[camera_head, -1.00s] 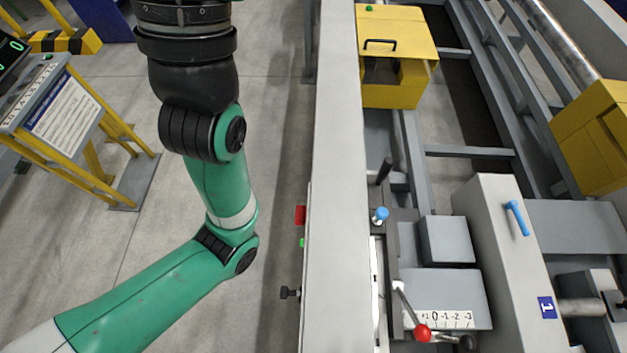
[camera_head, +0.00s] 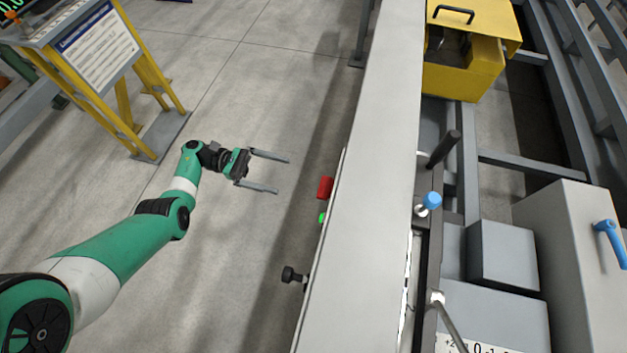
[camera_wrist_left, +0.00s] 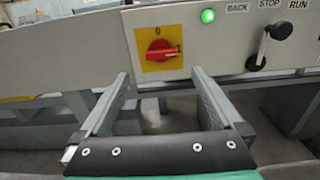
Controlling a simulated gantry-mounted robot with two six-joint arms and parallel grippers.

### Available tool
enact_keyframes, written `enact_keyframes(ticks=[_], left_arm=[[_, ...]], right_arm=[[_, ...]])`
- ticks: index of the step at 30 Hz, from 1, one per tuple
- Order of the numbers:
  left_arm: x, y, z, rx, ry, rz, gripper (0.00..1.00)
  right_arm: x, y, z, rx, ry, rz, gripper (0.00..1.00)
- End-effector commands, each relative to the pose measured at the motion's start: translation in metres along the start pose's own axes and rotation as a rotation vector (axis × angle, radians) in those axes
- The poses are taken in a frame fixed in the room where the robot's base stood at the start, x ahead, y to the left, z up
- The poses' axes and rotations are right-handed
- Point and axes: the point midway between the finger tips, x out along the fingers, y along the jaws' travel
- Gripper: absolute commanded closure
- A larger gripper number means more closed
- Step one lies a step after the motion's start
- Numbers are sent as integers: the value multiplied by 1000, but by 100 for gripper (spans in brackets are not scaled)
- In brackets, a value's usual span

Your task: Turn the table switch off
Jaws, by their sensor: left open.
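The table switch (camera_wrist_left: 161,50) is a red rotary knob on a yellow plate marked 0 at the top and 1 at the right. Its handle lies roughly level, with one end towards the 1. In the head view the switch (camera_head: 325,187) shows as a red block on the table's left side. My left gripper (camera_head: 282,175) is open and empty, its fingers pointing at the switch with a gap between. In the left wrist view the gripper's fingertips (camera_wrist_left: 161,77) stand apart, just below the knob and to either side of it. My right gripper is not in view.
A lit green lamp (camera_wrist_left: 208,16) and a black lever (camera_wrist_left: 267,46) marked BACK, STOP, RUN sit right of the switch. A black knob (camera_head: 294,275) sticks out from the table's side (camera_head: 366,180). A yellow-framed stand (camera_head: 150,85) is at upper left. The floor around my gripper is clear.

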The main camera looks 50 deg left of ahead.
Motion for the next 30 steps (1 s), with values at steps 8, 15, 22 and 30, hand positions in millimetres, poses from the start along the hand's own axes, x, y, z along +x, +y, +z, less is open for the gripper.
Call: enact_keyframes(ticks=[8,15,22,30], left_arm=[[0,-6,-6,-20,-1,2,0],[46,-6,-4,-20,-2,-1,0],[92,-6,-6,-19,-2,1,0],[110,-5,-7,-18,-1,5,0]], right_arm=[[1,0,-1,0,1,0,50],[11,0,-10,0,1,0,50],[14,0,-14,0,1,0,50],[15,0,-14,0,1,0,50]])
